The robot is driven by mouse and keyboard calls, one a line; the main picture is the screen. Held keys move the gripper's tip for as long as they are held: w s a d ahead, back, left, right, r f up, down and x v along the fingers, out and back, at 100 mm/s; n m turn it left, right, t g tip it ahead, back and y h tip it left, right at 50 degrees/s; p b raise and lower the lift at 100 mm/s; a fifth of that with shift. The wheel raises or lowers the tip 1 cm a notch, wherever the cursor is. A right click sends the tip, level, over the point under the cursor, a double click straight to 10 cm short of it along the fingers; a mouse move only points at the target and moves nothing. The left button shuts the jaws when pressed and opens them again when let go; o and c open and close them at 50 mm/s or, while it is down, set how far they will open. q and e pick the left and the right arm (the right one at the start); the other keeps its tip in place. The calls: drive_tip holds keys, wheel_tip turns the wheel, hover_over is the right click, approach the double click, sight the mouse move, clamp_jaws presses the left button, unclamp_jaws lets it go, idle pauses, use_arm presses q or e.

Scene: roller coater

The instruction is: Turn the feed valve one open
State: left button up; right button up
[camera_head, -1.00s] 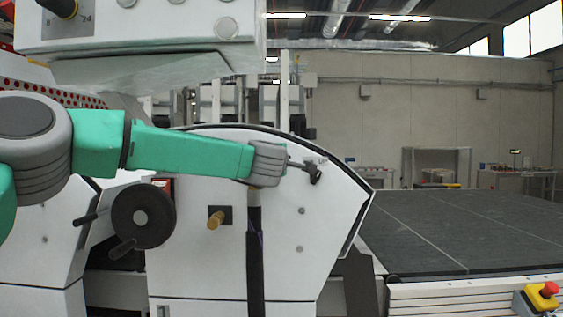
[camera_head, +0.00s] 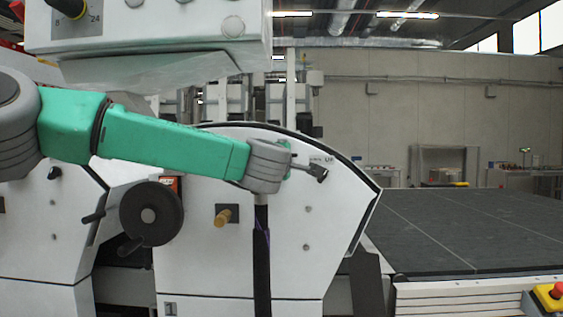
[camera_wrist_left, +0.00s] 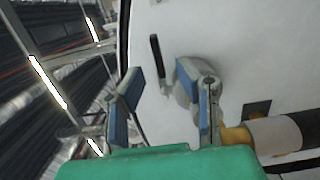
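My left arm reaches in from the left in the head view, across the white machine panel (camera_head: 230,265). The left gripper's fingers are largely hidden there behind its grey wrist. In the left wrist view the left gripper (camera_wrist_left: 162,103) is open, its blue-padded fingers apart with nothing between the tips. A black lever (camera_wrist_left: 158,62) and a grey round fitting (camera_wrist_left: 184,92) lie on the white panel just beyond the fingers. The dark handle (camera_head: 317,172) also shows in the head view, right of my wrist. No readable label shows which fitting is feed valve one. My right gripper is not in view.
A brass-coloured knob (camera_head: 223,216) on a dark plate and a black handwheel (camera_head: 151,213) sit below my forearm. A control box (camera_head: 150,30) overhangs above. A dark flat bed (camera_head: 450,230) lies to the right, with a red stop button (camera_head: 556,291) near it.

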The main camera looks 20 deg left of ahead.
use_arm(q)
drive_tip(key=s, duration=0.3)
drive_tip(key=s+d, duration=0.1)
drive_tip(key=s, duration=0.1)
drive_tip(key=shift+s+f, duration=0.1)
drive_tip(key=shift+s, duration=0.2)
